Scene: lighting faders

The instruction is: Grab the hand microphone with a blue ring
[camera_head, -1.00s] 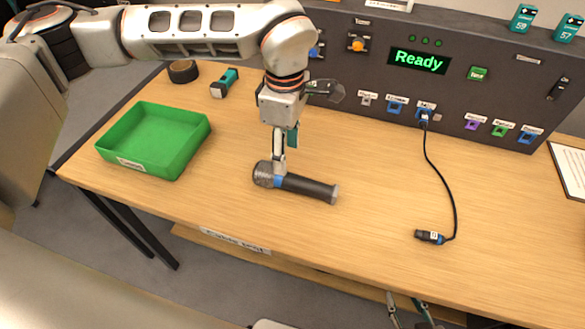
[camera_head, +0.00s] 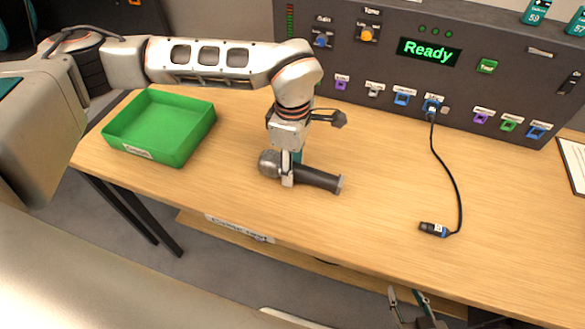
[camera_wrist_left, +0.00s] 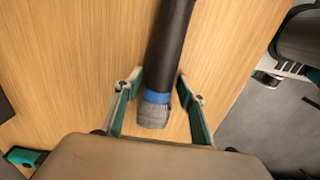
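The hand microphone (camera_head: 318,177) lies on the table, with a grey mesh head (camera_head: 269,162) at its left end and a dark handle pointing right. Its blue ring (camera_wrist_left: 157,97) shows in the left wrist view, just behind the head, and is mostly hidden in the head view. My left gripper (camera_head: 290,172) is down over the microphone near the ring. In the left wrist view its fingers (camera_wrist_left: 160,80) stand either side of the microphone, open, with small gaps visible. My right gripper (camera_head: 405,294) is open and empty at the bottom edge of the head view.
A green tray (camera_head: 180,150) stands left of the microphone. A cable with a black plug (camera_head: 433,229) lies to the right, running to the panel (camera_head: 380,75) along the table's back. The table between microphone and cable is clear.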

